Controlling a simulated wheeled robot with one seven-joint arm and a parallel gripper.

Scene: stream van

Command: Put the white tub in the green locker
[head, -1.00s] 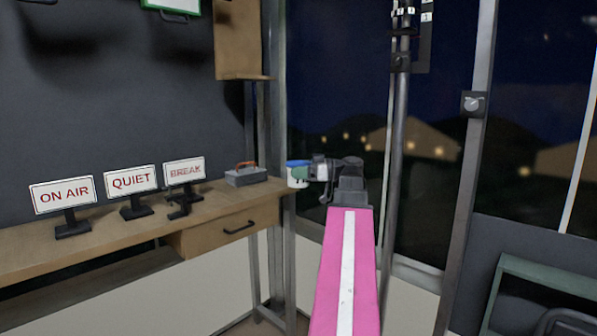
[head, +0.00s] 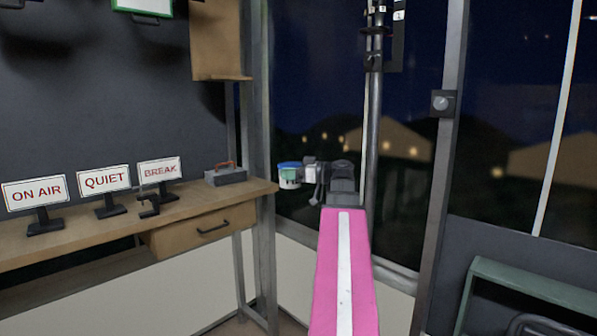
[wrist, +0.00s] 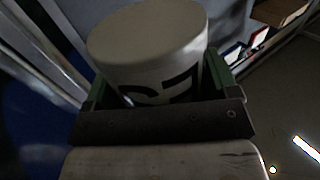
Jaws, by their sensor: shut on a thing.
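The white tub (head: 289,182) has a blue top in the head view. My gripper (head: 292,175) is shut on it and holds it up in the air, to the right of the workbench's end and in front of the dark window. In the wrist view the tub (wrist: 150,45) fills the upper middle, with dark markings on its side, between the green fingers of my gripper (wrist: 155,85). A green-framed open unit (head: 535,283) stands at the lower right in the head view, partly cut off; I cannot tell whether it is the green locker.
A wooden workbench (head: 100,235) with a drawer runs along the left. On it stand ON AIR (head: 35,193), QUIET (head: 104,181) and BREAK (head: 159,172) signs, a small clamp (head: 148,203) and a grey toolbox (head: 226,175). A vertical pole (head: 372,130) rises behind my arm.

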